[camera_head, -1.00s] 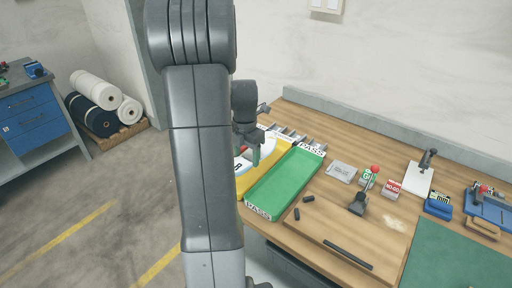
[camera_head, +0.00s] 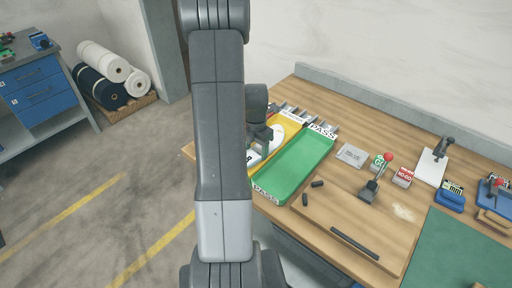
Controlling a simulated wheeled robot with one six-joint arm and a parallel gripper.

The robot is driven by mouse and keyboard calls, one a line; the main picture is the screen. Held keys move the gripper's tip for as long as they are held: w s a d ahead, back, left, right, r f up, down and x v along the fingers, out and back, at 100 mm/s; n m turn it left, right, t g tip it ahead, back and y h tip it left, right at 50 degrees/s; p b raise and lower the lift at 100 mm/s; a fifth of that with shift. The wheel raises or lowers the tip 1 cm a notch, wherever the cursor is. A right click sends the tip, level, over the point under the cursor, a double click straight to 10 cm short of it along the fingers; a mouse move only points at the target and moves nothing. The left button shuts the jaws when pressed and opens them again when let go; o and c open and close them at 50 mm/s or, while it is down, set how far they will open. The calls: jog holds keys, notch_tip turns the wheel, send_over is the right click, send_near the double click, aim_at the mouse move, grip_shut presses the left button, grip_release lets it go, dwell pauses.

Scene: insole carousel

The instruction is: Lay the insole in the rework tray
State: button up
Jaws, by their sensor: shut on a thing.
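The white insole (camera_head: 277,142) shows beside and below my gripper, with a dark letter mark at its near end. My gripper (camera_head: 262,147) is shut on the insole, over the yellow tray (camera_head: 291,126); my arm hides part of both. The insole overlaps the yellow tray in the picture; I cannot tell whether it touches the tray floor. The yellow tray's label is too small and covered to read.
A green tray (camera_head: 296,168) marked PASS lies directly right of the yellow tray. A red-knobbed lever (camera_head: 372,182), small blocks and a dark rod (camera_head: 354,243) lie further right on the wooden bench (camera_head: 330,222).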

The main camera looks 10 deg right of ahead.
jog(key=shift+f, duration=0.15)
jog(key=o, duration=0.7)
notch_tip(320, 180, up, 12)
jog(key=b, duration=0.1)
jog(key=shift+b, duration=0.3)
